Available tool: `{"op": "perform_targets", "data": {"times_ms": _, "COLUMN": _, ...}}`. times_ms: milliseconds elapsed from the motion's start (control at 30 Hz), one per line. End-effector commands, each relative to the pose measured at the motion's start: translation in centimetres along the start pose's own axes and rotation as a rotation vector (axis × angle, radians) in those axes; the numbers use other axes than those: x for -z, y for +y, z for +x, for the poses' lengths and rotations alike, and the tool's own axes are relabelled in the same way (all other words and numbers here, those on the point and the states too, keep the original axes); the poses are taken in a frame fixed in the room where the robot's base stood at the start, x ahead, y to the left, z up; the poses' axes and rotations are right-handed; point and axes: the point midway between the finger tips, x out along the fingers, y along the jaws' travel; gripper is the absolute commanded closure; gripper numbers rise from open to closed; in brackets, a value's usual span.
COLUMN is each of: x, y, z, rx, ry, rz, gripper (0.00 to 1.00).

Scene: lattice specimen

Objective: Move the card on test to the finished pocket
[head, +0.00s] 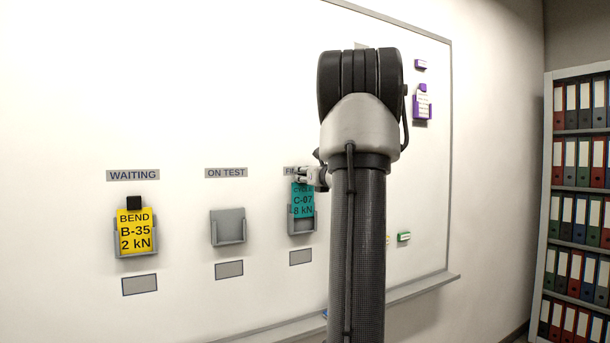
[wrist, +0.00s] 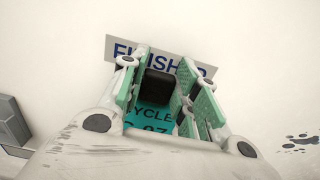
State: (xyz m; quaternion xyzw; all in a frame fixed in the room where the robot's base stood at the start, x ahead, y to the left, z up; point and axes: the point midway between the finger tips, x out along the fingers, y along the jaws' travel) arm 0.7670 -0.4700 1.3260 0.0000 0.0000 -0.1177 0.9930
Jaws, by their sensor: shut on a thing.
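The teal card (head: 302,200), reading C-07 and 8 kN, is at the finished pocket (head: 302,227), its lower edge behind the pocket's front lip. My gripper (head: 308,177) is at the card's top edge, below the FINISHED label. In the wrist view, my gripper (wrist: 161,95) is shut on the black tab (wrist: 159,85) of the teal card (wrist: 150,118), with a green-padded finger on each side. The FINISHED label (wrist: 122,48) is partly hidden by the fingers. The on-test pocket (head: 228,228) is empty. Whether the card rests on the pocket's bottom cannot be told.
A yellow card (head: 136,232) marked B-35 stands in the waiting pocket (head: 122,240) at left. Purple items (head: 422,105) hang at the board's upper right. A ledge (head: 400,290) runs along the board's bottom. A binder shelf (head: 560,200) stands at far right.

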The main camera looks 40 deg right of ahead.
Motion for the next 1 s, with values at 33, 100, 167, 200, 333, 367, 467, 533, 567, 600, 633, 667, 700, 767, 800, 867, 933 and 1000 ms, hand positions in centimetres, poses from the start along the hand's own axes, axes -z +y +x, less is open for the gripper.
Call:
{"op": "perform_targets", "data": {"times_ms": 33, "x": 0.0, "y": 0.0, "z": 0.0, "rx": 0.000, "ry": 0.000, "rz": 0.000, "gripper": 0.90}}
{"op": "perform_targets", "data": {"times_ms": 100, "x": 0.0, "y": 0.0, "z": 0.0, "rx": 0.000, "ry": 0.000, "rz": 0.000, "gripper": 0.90}}
{"op": "perform_targets", "data": {"times_ms": 167, "x": 0.1, "y": 0.0, "z": 0.0, "rx": 0.000, "ry": 0.000, "rz": 0.000, "gripper": 0.90}}
{"op": "perform_targets", "data": {"times_ms": 200, "x": 0.1, "y": 0.0, "z": 0.0, "rx": 0.000, "ry": 0.000, "rz": 0.000, "gripper": 0.90}}
{"op": "perform_targets", "data": {"times_ms": 333, "x": 0.4, "y": 0.0, "z": 0.0, "rx": 0.000, "ry": 0.000, "rz": 0.000, "gripper": 0.90}}
{"op": "perform_targets", "data": {"times_ms": 367, "x": 0.5, "y": 0.0, "z": 0.0, "rx": 0.000, "ry": 0.001, "rz": 0.000, "gripper": 0.90}}
{"op": "perform_targets", "data": {"times_ms": 467, "x": 0.8, "y": 0.0, "z": 0.0, "rx": -0.001, "ry": 0.001, "rz": 0.001, "gripper": 0.90}}
{"op": "perform_targets", "data": {"times_ms": 533, "x": 1.0, "y": 0.0, "z": 0.0, "rx": -0.001, "ry": 0.001, "rz": 0.000, "gripper": 0.90}}
{"op": "perform_targets", "data": {"times_ms": 567, "x": 1.1, "y": 0.0, "z": 0.0, "rx": 0.000, "ry": 0.002, "rz": 0.000, "gripper": 0.90}}
{"op": "perform_targets", "data": {"times_ms": 600, "x": 1.3, "y": 0.0, "z": 0.0, "rx": 0.000, "ry": 0.002, "rz": 0.001, "gripper": 0.90}}
{"op": "perform_targets", "data": {"times_ms": 633, "x": 1.4, "y": 0.0, "z": 0.0, "rx": 0.000, "ry": 0.002, "rz": 0.001, "gripper": 0.90}}
{"op": "perform_targets", "data": {"times_ms": 667, "x": 1.4, "y": 0.0, "z": 0.0, "rx": 0.000, "ry": 0.002, "rz": 0.001, "gripper": 0.90}}
{"op": "perform_targets", "data": {"times_ms": 700, "x": 1.6, "y": 0.0, "z": 0.0, "rx": 0.000, "ry": 0.001, "rz": 0.002, "gripper": 0.90}}
{"op": "perform_targets", "data": {"times_ms": 767, "x": 1.7, "y": 0.0, "z": 0.0, "rx": 0.000, "ry": 0.001, "rz": 0.002, "gripper": 0.90}}
{"op": "perform_targets", "data": {"times_ms": 800, "x": 1.9, "y": 0.0, "z": 0.0, "rx": 0.000, "ry": 0.001, "rz": 0.001, "gripper": 0.90}}
{"op": "perform_targets", "data": {"times_ms": 867, "x": 2.0, "y": 0.0, "z": 0.0, "rx": 0.000, "ry": 0.001, "rz": 0.000, "gripper": 0.90}}
{"op": "perform_targets", "data": {"times_ms": 933, "x": 2.2, "y": 0.0, "z": 0.0, "rx": 0.000, "ry": 0.001, "rz": 0.000, "gripper": 0.90}}
{"op": "perform_targets", "data": {"times_ms": 1000, "x": 2.4, "y": 0.0, "z": 0.0, "rx": 0.000, "ry": 0.001, "rz": 0.000, "gripper": 0.90}}
